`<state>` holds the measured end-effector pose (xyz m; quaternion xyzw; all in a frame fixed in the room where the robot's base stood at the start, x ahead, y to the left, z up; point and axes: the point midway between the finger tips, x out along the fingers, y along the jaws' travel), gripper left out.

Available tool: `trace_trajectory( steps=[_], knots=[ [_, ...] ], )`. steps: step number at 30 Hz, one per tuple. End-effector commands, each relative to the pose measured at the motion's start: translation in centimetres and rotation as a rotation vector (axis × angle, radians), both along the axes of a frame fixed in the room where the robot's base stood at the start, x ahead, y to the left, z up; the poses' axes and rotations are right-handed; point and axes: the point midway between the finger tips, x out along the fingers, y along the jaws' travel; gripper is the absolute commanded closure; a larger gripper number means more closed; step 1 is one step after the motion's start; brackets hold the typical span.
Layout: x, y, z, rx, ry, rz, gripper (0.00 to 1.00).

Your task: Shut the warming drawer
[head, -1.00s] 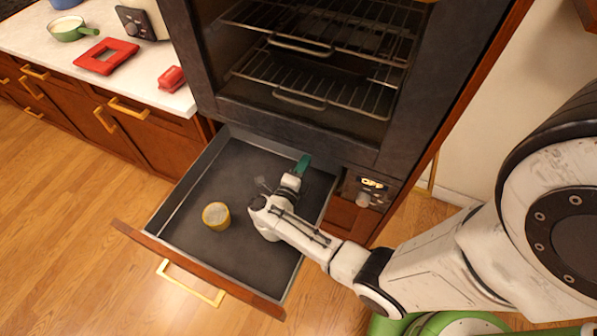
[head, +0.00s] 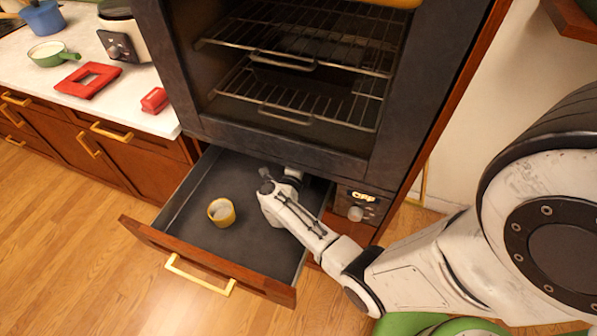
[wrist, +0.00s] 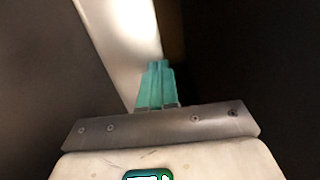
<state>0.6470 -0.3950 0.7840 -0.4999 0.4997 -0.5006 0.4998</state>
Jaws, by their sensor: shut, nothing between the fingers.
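The warming drawer (head: 262,265) stands open below the oven, with a dark tray inside, a wooden front and a yellow handle (head: 199,278). A yellow cup (head: 221,213) stands upright on the drawer floor, left of my wrist. My arm reaches over the drawer's right side, and the hand is inside the drawer toward the back. In the head view the fingers are hidden under the oven's lower edge. In the wrist view my gripper (wrist: 157,85) shows teal fingers together and empty, in front of a pale strip and dark surfaces. I cannot tell whether the fingertips touch anything.
The oven (head: 290,85) with wire racks is open above the drawer. A control panel with a knob (head: 356,213) is right of the drawer. The counter (head: 125,109) at left holds red items, a green pan and a blue pot. Floor is clear at front left.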

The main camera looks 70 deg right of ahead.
Motion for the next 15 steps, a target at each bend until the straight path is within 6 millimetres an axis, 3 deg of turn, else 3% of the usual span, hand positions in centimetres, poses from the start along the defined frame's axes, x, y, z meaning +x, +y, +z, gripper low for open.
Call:
trace_trajectory(
  steps=[4, 15],
  knots=[
    [-0.04, -0.92, -0.04, 0.001, 0.001, 0.001, 1.00],
    [-0.02, -0.66, 0.02, 0.001, 0.001, 0.002, 1.00]
  ],
)
